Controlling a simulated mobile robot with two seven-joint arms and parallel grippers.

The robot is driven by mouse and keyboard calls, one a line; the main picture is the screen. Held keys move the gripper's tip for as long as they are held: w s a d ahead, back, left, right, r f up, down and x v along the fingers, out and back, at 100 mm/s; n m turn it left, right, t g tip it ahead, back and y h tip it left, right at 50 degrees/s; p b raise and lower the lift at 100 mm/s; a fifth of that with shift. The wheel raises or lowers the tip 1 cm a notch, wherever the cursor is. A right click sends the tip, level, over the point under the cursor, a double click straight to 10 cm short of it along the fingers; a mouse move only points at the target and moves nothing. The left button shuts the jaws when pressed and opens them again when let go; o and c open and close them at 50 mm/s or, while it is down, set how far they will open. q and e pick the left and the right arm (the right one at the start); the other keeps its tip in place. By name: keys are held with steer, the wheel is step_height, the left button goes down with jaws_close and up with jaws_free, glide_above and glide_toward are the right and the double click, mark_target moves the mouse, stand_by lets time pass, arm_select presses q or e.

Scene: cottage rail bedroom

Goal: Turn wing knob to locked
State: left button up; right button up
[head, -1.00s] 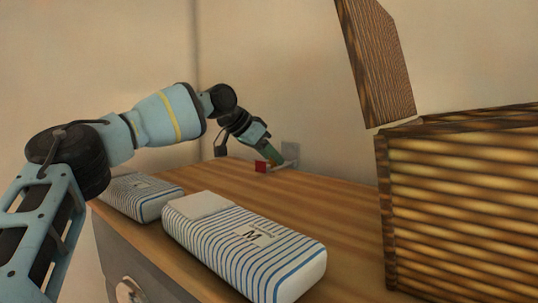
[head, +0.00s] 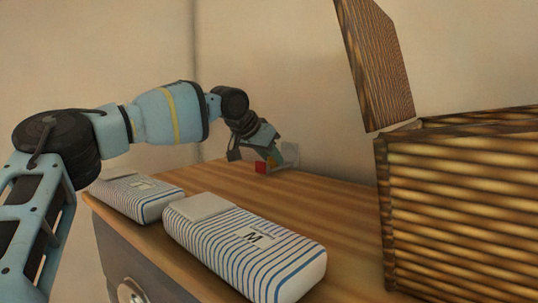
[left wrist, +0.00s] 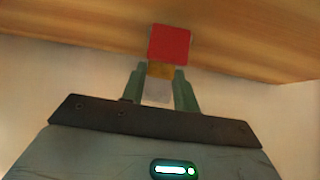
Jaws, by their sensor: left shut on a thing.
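The wing knob (left wrist: 160,70) shows in the left wrist view as a small orange-brown piece between my fingertips, with a red block (left wrist: 170,43) just beyond it. My left gripper (left wrist: 159,80) is shut on the knob, one green finger on each side. In the head view my left gripper (head: 274,158) is at the far end of the wooden top, by the wall. The red block (head: 261,167) shows beside the fingers, and a pale grey plate (head: 291,153) stands behind them. The fingers hide most of the knob there, so its exact angle cannot be told. My right gripper is not in view.
Two striped cushion-like packs, one marked M (head: 245,245) and one farther left (head: 137,197), lie on the wooden top (head: 330,205). A ribbed wooden box (head: 460,205) with a raised lid (head: 375,65) stands at right. The top's middle is clear.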

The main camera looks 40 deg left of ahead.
arm_select(q)
steer(key=shift+n+y, duration=0.3)
steer(key=shift+n, duration=0.1)
steer(key=o, duration=1)
steer(key=shift+v, duration=3.85)
steer(key=shift+d, duration=0.1)
